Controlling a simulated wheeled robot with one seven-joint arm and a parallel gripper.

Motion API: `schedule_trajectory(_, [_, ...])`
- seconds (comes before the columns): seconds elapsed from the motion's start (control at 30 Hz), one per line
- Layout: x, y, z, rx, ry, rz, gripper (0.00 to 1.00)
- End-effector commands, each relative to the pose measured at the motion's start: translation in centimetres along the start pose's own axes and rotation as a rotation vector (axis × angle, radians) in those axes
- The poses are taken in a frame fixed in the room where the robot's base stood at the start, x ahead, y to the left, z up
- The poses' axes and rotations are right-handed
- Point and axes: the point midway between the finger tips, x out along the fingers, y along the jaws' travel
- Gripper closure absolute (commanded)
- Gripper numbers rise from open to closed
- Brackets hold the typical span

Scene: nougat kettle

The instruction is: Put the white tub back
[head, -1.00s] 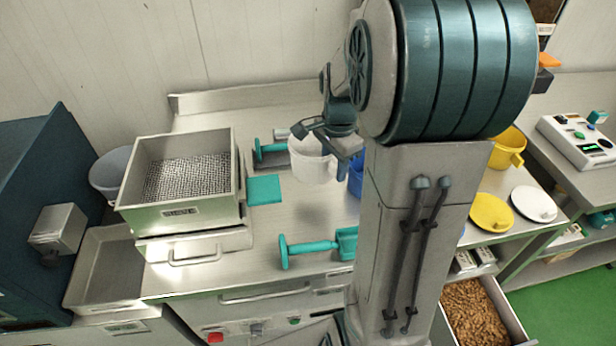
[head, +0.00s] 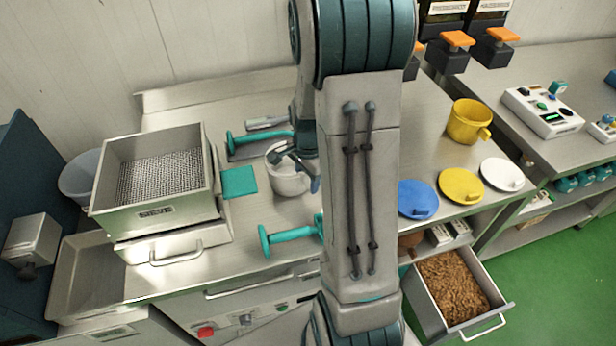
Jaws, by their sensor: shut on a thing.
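The white tub (head: 288,178) is near the middle of the steel worktop (head: 190,272), just left of my arm. My gripper (head: 290,158) is at its rim and shut on it, partly hidden by my own arm. The tub looks upright. I cannot tell whether its base touches the worktop.
A teal square (head: 239,181) lies left of the tub. Teal-handled tools lie behind (head: 262,140) and in front (head: 288,235). A sieve box (head: 155,210) stands left. Blue (head: 418,200), yellow (head: 461,186) and white (head: 502,174) lids and a yellow tub (head: 468,122) are right. A drawer (head: 483,325) stands open.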

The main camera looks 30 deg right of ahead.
Motion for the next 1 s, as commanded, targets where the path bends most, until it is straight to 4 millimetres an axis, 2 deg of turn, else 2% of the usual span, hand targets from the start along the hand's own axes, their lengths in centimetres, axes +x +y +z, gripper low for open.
schedule_trajectory(0.1, [0.2, 0.0, 0.0, -0.001, 0.0, 0.0, 0.86])
schedule_trajectory(0.13, [0.2, 0.0, 0.0, -0.001, 0.0, 0.0, 0.57])
schedule_trajectory(0.2, [0.1, 0.0, 0.0, -0.001, 0.0, 0.0, 0.38])
schedule_trajectory(0.47, [0.1, 0.0, 0.0, -0.001, 0.0, 0.0, 0.38])
schedule_trajectory(0.63, [-0.8, -0.1, 0.0, -0.001, 0.002, -0.004, 0.38])
schedule_trajectory(0.77, [-2.9, -0.1, 0.0, -0.002, 0.003, -0.006, 0.38])
schedule_trajectory(1.0, [-8.0, -0.1, 0.0, -0.002, 0.003, -0.006, 0.38])
